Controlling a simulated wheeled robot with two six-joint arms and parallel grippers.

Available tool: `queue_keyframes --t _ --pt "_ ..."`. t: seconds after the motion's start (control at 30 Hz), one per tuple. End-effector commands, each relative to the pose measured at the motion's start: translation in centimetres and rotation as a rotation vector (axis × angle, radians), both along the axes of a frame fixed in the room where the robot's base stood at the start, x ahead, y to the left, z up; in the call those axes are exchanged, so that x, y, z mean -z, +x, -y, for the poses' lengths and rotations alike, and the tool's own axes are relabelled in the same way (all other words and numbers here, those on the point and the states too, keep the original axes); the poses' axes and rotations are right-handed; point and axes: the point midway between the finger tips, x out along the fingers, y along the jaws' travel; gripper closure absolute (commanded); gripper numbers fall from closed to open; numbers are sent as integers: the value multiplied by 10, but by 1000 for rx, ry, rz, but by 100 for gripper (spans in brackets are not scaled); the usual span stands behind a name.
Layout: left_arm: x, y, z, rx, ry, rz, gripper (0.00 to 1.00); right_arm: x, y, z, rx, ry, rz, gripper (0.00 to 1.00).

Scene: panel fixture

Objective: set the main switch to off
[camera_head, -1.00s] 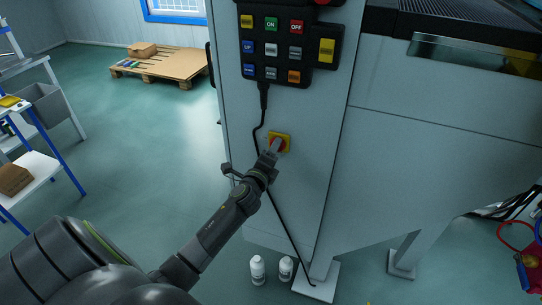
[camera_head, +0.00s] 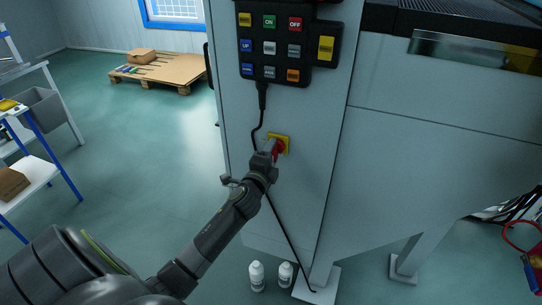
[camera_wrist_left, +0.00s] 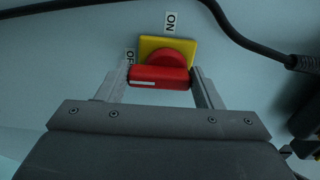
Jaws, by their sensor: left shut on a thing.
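The main switch is a red rotary knob (camera_wrist_left: 160,76) on a yellow plate (camera_wrist_left: 184,46), mounted on the grey cabinet front. In the head view its red knob (camera_head: 279,147) shows just past my left gripper (camera_head: 271,152). In the left wrist view my left gripper (camera_wrist_left: 159,82) is shut on the knob's bar, one finger at each end. A white stripe marks the bar's left half, on the side of the OFF label (camera_wrist_left: 130,57). The ON label (camera_wrist_left: 171,22) is above the plate. My right gripper is not in view.
A black button panel (camera_head: 270,58) hangs above the switch, and its black cable (camera_head: 257,135) runs down close by the knob. White bottles (camera_head: 257,275) stand on the floor below. A pallet (camera_head: 160,72) and a shelf rack (camera_head: 35,170) stand to the left.

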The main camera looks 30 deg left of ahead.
Motion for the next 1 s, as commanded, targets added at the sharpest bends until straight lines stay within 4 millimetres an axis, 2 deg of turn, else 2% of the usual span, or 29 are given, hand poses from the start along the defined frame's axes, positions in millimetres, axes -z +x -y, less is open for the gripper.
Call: queue_keyframes --t 0.2,0.23,0.37,0.77,0.87,1.0 --pt "2 0 0 -1 -8 -2 63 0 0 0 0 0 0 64" --pt "2 0 0 -1 -8 -2 36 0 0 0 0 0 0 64" --pt "1 0 0 -1 -6 -2 19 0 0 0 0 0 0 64" --pt "1 -6 2 0 -2 -1 18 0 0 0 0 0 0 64" --pt "2 -18 4 0 -2 -1 18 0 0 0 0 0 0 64" --pt "2 -44 11 -1 -4 -2 18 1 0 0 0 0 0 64"
